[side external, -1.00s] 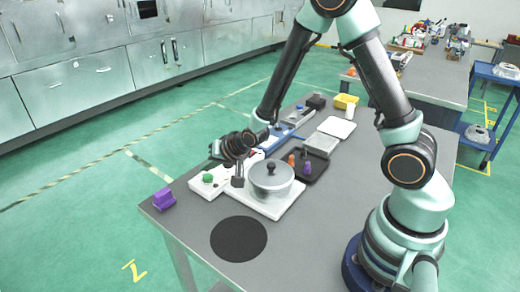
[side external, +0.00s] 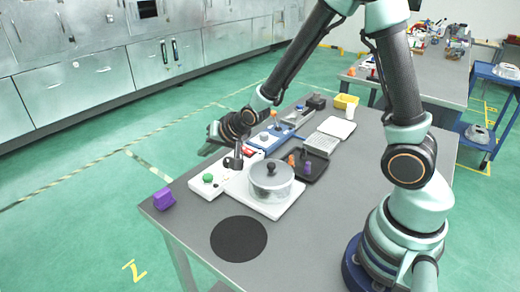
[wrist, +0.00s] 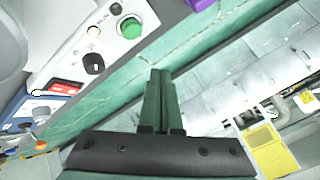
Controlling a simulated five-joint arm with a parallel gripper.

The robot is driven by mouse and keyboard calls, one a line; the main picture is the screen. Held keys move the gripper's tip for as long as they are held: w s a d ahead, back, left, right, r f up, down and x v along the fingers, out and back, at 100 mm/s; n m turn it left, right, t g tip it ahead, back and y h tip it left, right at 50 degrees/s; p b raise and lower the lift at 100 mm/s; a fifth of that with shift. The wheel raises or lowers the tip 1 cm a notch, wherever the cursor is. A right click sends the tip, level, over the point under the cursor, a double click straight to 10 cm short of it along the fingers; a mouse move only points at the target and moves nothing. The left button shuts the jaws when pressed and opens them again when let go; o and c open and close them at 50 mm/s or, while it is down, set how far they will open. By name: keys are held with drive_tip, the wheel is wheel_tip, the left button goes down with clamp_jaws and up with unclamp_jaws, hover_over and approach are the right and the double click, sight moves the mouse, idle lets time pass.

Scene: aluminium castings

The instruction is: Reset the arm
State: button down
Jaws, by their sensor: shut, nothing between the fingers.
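My gripper (side external: 206,148) hangs in the air above the far left part of the table, level with the back of the white control box. In the wrist view its two green fingers (wrist: 160,92) lie together, shut and empty. The control box (side external: 199,187) has a green button (side external: 207,178) and a black knob; the wrist view also shows this green button (wrist: 130,28) and knob (wrist: 94,64). A metal pot with a lid (side external: 271,180) stands on the white plate beside the box. My gripper touches none of them.
A purple block (side external: 164,198) sits at the table's left corner. A black disc (side external: 239,239) lies at the front. A black tray (side external: 311,168) with small pegs, a blue device (side external: 272,139), a white pad (side external: 337,127) and a yellow bin (side external: 345,101) stand farther back.

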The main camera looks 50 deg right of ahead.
drive_tip(key=s+d+r+n+g, duration=0.1)
drive_tip(key=s+r+n, duration=0.3)
drive_tip(key=s+r, duration=0.3)
drive_tip(key=s+d+r+n+g, duration=0.1)
drive_tip(key=s+r+n+g, duration=0.1)
drive_tip(key=s+r+n, duration=0.2)
drive_tip(key=s+r, duration=0.3)
drive_tip(key=s, duration=0.5)
drive_tip(key=shift+d+r+g, duration=0.15)
drive_tip(key=shift+d+g, duration=0.15)
drive_tip(key=shift+d, duration=0.05)
